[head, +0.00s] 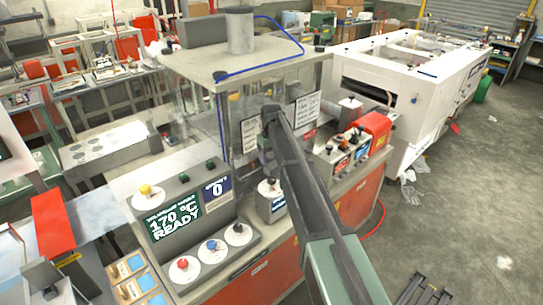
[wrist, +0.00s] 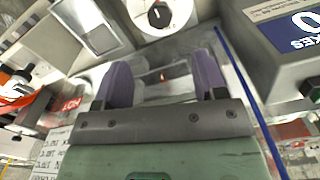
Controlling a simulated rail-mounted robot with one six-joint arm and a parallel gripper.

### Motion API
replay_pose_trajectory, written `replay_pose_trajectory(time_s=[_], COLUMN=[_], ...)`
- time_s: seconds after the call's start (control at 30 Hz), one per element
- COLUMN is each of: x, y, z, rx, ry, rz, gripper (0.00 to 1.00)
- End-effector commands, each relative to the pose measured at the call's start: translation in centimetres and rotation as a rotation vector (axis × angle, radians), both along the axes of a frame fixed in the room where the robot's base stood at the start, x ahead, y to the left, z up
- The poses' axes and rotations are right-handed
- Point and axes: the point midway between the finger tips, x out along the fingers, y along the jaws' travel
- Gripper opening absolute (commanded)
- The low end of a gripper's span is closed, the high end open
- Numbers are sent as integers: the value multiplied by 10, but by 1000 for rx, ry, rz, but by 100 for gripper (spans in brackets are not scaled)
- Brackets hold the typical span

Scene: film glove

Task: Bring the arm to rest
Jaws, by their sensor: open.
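My arm (head: 305,185) reaches from the lower right of the head view up to the front of the machine (head: 262,72) with clear panels. In the head view my gripper is mostly hidden behind the arm. In the wrist view my gripper (wrist: 162,76) shows two purple fingers spread apart, with nothing held between them. Beyond the fingers are a grey metal surface and a white dial with a black knob (wrist: 158,14). A blue cable (wrist: 238,62) runs just right of the fingers; I cannot tell how far away it is.
A control panel (head: 177,217) reads 170 °C READY, beside a counter sign (head: 217,188) showing 0. Several coloured knobs sit below it. A red box (head: 375,130) stands right of the arm. A long white machine (head: 420,75) fills the back right. Floor (head: 470,200) at the right is mostly clear.

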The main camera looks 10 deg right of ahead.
Motion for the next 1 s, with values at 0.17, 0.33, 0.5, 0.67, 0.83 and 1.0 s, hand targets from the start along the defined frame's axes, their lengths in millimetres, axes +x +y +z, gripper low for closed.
replay_pose_trajectory(time_s=[0.17, 0.33, 0.5, 0.67, 0.83, 1.0], x=[0, -48, -201, -332, -383, -377], y=[0, 0, -1, -2, -3, -3], z=[-2, -5, -56, -109, -144, -138], rx=[0, 0, -1, -1, -1, -1], ry=[0, 0, 0, 0, 0, 0], rz=[0, -108, -240, -315, -319, -318], gripper=[65, 65, 65, 65, 65, 65])
